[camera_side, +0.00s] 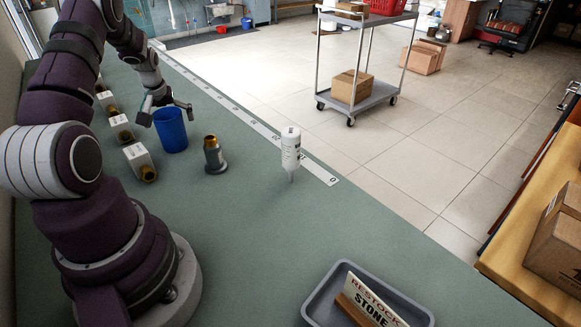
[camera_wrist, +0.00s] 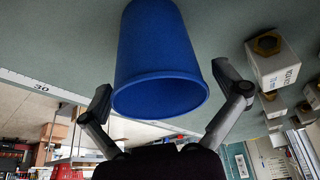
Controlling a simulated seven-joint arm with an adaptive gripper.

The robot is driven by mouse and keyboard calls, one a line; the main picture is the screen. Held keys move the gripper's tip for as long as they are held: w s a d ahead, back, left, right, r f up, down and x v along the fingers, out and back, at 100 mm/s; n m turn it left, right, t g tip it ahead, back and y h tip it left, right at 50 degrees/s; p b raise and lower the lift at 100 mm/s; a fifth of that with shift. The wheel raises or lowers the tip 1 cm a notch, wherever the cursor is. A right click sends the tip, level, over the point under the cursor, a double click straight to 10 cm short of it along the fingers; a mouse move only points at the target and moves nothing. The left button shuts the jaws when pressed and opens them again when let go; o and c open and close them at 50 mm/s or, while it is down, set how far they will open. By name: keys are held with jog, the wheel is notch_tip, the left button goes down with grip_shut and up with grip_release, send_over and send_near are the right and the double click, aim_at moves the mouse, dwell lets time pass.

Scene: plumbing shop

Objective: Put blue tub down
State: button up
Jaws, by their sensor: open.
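The blue tub (camera_side: 171,131) stands upright on the green bench top, left of the middle in the side view. It also fills the upper middle of the wrist view (camera_wrist: 158,45), with its open rim towards the camera. My gripper (camera_side: 167,112) is at the tub's rim with its fingers spread. In the wrist view my gripper's two fingers (camera_wrist: 167,90) lie on either side of the tub, and a gap shows between each finger and the tub wall. The fingers' far sides are partly hidden in the side view.
A dark fitting with a brass top (camera_side: 214,155) stands right of the tub. White boxed brass fittings (camera_side: 139,160) line the left. A white bottle (camera_side: 290,150) stands near the ruler strip (camera_side: 262,130) along the bench edge. A grey tray (camera_side: 318,300) holds a sign. The bench middle is clear.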

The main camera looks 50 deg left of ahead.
jog(key=w+d+r+m, duration=0.1)
jog(key=d+r, duration=0.3)
jog(key=r, duration=0.3)
jog(key=d+r+m, duration=0.1)
jog(key=d+r, duration=0.4)
jog(key=r, duration=0.2)
jog(key=w+d+r+m+t+h, duration=0.25)
jog(key=d+m, duration=0.25)
jog(key=d, duration=0.8)
jog(key=s+d+m+t+h, duration=0.1)
jog(key=s+d+m, duration=0.4)
jog(key=d, duration=0.6)
jog(key=shift+s+d+m+h, duration=0.2)
jog(key=shift+d+m+h, duration=0.2)
jog(key=shift+m, duration=0.3)
